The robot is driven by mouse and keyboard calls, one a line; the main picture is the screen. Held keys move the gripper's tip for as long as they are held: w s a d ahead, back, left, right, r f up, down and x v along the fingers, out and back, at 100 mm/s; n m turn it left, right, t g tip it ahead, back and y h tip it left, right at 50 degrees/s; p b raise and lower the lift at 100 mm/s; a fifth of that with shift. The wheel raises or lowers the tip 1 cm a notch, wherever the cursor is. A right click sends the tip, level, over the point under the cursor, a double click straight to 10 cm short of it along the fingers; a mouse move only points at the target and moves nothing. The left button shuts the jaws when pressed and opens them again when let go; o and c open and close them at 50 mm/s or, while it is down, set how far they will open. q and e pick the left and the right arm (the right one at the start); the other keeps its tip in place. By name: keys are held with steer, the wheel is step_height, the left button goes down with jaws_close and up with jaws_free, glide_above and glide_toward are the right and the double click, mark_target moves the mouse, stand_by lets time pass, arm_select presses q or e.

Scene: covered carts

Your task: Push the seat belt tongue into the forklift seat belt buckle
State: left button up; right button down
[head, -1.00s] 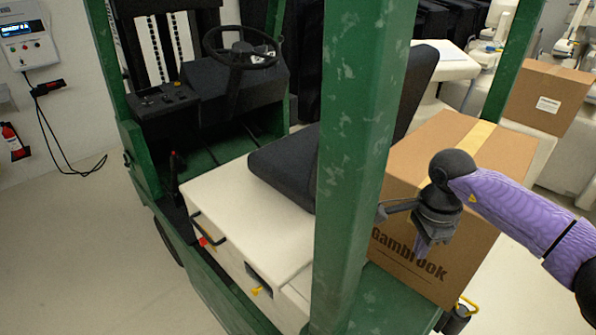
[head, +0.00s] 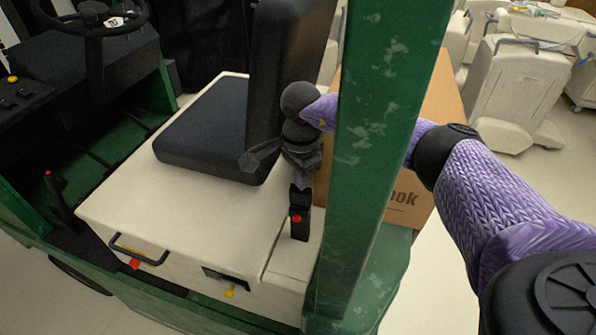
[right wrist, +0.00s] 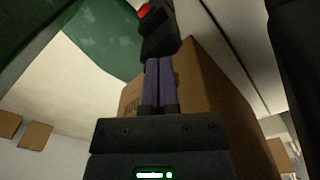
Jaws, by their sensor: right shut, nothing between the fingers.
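The black seat belt buckle (head: 299,222) with its red button stands upright on the cream seat base, beside the black seat (head: 210,140). My right gripper (head: 302,182) is just above the buckle, fingers pointing down, shut and empty. In the right wrist view, the closed purple fingers (right wrist: 160,68) reach towards the dark buckle (right wrist: 158,36), and its red button shows at the top edge. I cannot tell whether they touch. I cannot make out the seat belt tongue in either view. My left gripper is not in view.
A green forklift post (head: 375,150) stands in front of my right arm, which passes behind it. A cardboard box (head: 440,120) is behind the post. The seat backrest (head: 285,55) rises close to the gripper. The cream base top (head: 190,215) is clear in front.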

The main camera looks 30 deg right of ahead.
steer(key=shift+f, duration=0.45)
steer(key=shift+r, duration=0.15)
steer(key=shift+f+b, duration=0.3)
steer(key=shift+f, duration=0.1)
steer(key=shift+s, duration=0.1)
step_height(320, 180, up, 3)
steer(key=shift+r+p, duration=0.1)
steer(key=shift+p, duration=1.15)
step_height(320, 180, up, 9)
steer(key=b, duration=0.1)
steer(key=shift+r, duration=0.2)
